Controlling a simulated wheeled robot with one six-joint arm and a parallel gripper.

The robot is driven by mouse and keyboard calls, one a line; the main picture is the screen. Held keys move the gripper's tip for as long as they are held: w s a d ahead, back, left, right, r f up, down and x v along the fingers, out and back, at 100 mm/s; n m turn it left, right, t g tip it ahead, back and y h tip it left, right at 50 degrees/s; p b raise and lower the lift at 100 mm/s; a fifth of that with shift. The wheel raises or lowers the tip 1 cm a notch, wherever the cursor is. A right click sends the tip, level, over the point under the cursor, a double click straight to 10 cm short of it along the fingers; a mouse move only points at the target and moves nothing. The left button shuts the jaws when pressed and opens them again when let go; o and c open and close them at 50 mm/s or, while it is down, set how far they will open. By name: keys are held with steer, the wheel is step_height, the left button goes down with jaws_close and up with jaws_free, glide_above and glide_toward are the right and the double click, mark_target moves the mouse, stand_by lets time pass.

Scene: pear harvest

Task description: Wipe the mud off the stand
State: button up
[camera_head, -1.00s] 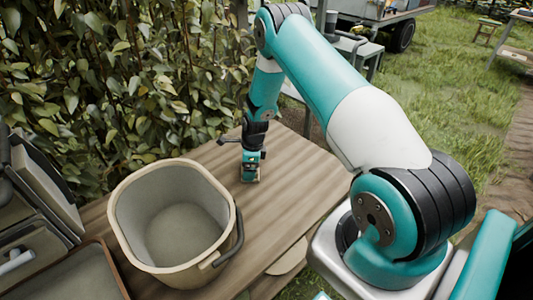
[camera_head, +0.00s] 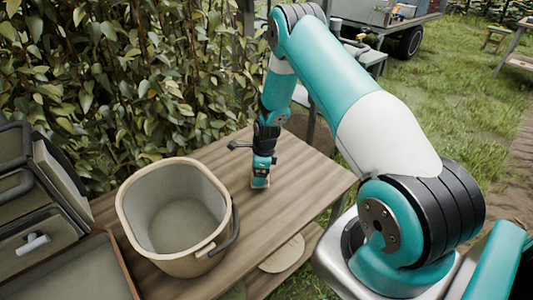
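The stand is a wooden plank table (camera_head: 300,185), brown with darker streaks. I cannot tell mud from wood grain on it. My gripper (camera_head: 261,178) points down at the tabletop, right of the bucket and near the middle of the stand. It appears shut on a small pale block (camera_head: 260,185), whose lower edge shows at the fingertips, at or very near the wood. The fingers are small and partly hidden.
A beige bucket (camera_head: 124,205) with a dark handle stands on the left of the stand, its inside empty. A brown tray (camera_head: 118,262) and dark cases (camera_head: 30,205) are at the left. A leafy hedge (camera_head: 130,80) rises behind. Grass lies to the right.

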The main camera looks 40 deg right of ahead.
steer(key=shift+r+p, duration=1.65)
steer(key=shift+r, duration=0.95)
